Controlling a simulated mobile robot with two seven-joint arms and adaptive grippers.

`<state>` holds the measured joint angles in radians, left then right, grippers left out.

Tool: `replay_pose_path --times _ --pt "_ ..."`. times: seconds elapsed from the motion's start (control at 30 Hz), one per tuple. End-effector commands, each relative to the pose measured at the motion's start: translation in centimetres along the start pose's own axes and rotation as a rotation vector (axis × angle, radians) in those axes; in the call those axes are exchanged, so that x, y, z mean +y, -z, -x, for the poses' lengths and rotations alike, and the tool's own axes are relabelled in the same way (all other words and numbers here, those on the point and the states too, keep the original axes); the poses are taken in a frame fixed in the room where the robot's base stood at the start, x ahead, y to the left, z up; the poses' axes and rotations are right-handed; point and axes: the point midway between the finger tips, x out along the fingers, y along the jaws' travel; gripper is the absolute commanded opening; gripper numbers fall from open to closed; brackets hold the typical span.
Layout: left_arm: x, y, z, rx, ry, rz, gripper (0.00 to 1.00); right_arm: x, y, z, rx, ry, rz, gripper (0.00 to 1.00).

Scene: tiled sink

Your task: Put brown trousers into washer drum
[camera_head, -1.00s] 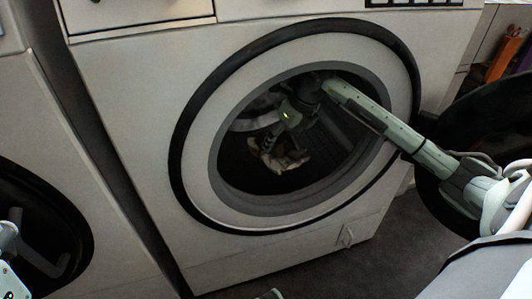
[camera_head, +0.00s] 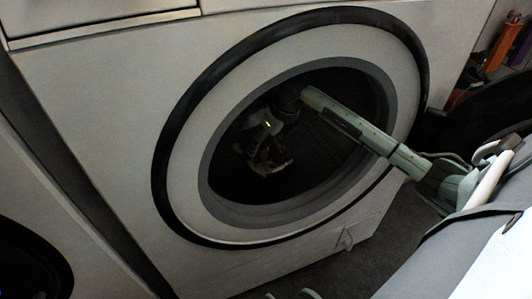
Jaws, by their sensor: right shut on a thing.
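The washer drum (camera_head: 335,160) is a dark round opening in a white washer, ringed by a pale rim and a black outer ring. My right arm reaches into it from the right. My right gripper (camera_head: 259,150) is inside the drum and shut on a small bunched cloth (camera_head: 270,157). The cloth shows pale and brownish patches in the dark and is partly hidden by the fingers; I take it for the brown trousers. I cannot tell whether it touches the drum wall.
The washer's white front (camera_head: 110,110) surrounds the opening. A second machine with a dark round door (camera_head: 30,255) stands at the left. The open dark door (camera_head: 485,110) is at the right, close to my arm. Orange and purple items stand at the far right. Dark floor lies below.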

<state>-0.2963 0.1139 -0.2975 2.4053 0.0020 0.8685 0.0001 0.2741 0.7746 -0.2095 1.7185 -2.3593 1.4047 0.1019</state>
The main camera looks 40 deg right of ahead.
Motion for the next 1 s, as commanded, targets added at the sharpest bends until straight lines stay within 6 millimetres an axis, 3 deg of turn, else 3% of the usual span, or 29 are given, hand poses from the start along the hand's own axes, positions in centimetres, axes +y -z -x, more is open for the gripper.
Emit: replay_pose_path --times 0.03,0.17,0.53,0.57,0.6,0.7,1.0 --pt "0.0 -0.1 0.2 0.006 -0.006 -0.001 1.0 0.2 0.6 -1.2 0.003 -0.004 -0.002 0.39" --pt "0.1 -0.2 0.1 0.014 -0.022 -0.003 1.0 0.1 1.2 -2.9 0.0 -0.002 -0.002 0.39" --pt "0.1 -0.2 0.0 0.016 -0.026 -0.003 1.0 0.0 1.4 -3.3 0.0 -0.001 0.0 0.39" --pt "0.1 -0.2 -0.1 0.017 -0.027 -0.003 1.0 0.1 1.4 -3.3 0.002 -0.001 0.0 0.82" --pt "0.1 -0.2 -0.1 0.017 -0.027 -0.003 1.0 0.1 1.4 -3.2 0.002 -0.001 0.0 0.87" --pt "0.1 -0.2 -0.1 0.016 -0.027 -0.003 1.0 0.1 1.4 -3.2 0.002 -0.001 0.0 0.99" --pt "0.1 -0.2 -0.1 0.017 -0.027 -0.003 1.0 0.1 1.4 -3.2 0.002 -0.001 0.0 1.0"
